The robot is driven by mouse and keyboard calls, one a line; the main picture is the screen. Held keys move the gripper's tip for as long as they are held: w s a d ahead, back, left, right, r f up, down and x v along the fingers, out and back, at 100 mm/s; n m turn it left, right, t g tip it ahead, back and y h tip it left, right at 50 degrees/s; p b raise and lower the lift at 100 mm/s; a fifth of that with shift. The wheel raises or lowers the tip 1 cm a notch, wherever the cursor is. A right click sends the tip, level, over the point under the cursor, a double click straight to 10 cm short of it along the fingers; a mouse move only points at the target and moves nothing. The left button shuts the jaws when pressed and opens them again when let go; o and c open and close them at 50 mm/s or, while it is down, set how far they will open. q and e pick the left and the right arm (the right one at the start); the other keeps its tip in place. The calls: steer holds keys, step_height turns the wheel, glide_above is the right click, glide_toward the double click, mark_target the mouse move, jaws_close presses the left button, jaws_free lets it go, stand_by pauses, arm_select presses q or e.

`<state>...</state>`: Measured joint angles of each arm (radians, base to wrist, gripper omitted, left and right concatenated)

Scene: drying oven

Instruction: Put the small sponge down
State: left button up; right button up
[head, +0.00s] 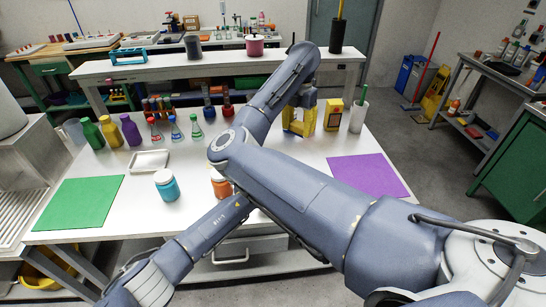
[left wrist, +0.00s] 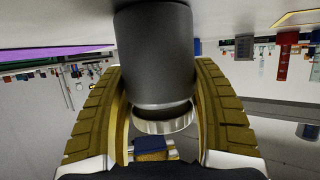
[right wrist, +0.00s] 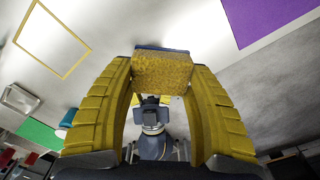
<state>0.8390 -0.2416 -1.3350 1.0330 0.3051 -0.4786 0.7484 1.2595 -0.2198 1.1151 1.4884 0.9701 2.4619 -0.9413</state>
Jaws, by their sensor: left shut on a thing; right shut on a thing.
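The small sponge (right wrist: 163,70) is a yellow block with a dark bluish edge. My right gripper (right wrist: 160,78) is shut on it, with a yellow finger on each side. In the head view my right gripper (head: 300,118) is over the right half of the white table, pointing down, left of a yellow box; the sponge is hard to tell from the fingers there. I cannot tell the sponge's exact height above the table. My left gripper (left wrist: 155,105) is shut on a dark grey cylinder (left wrist: 155,55) with a metal rim; in the head view my right arm hides it.
A yellow rectangular outline (right wrist: 54,40) is on the table in the right wrist view. The yellow box (head: 334,114) and a white cup (head: 358,118) stand near my right gripper. A purple mat (head: 368,175) is clear. Bottles and flasks (head: 176,130) stand at left, beyond a green mat (head: 78,203).

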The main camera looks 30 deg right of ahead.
steer(key=w+d+f+n, duration=0.1)
steer(key=w+d+n, duration=0.4)
steer(key=w, duration=0.4)
steer(key=shift+w+a+f+n, duration=0.7)
steer(key=shift+a+f+n, duration=0.55)
steer(key=shift+f, duration=1.85)
steer(key=shift+w+a+f+n, duration=0.65)
steer(key=shift+a+f+n, duration=0.6)
steer(key=shift+f, duration=1.9)
steer(key=shift+w+a+f+n, duration=0.85)
steer(key=shift+f+n, duration=0.65)
steer(key=shift+f, duration=1.6)
steer(key=shift+s+a+f, duration=0.15)
steer(key=o, duration=1)
step_height(320, 180, up, 12)
steer(key=shift+r, duration=0.2)
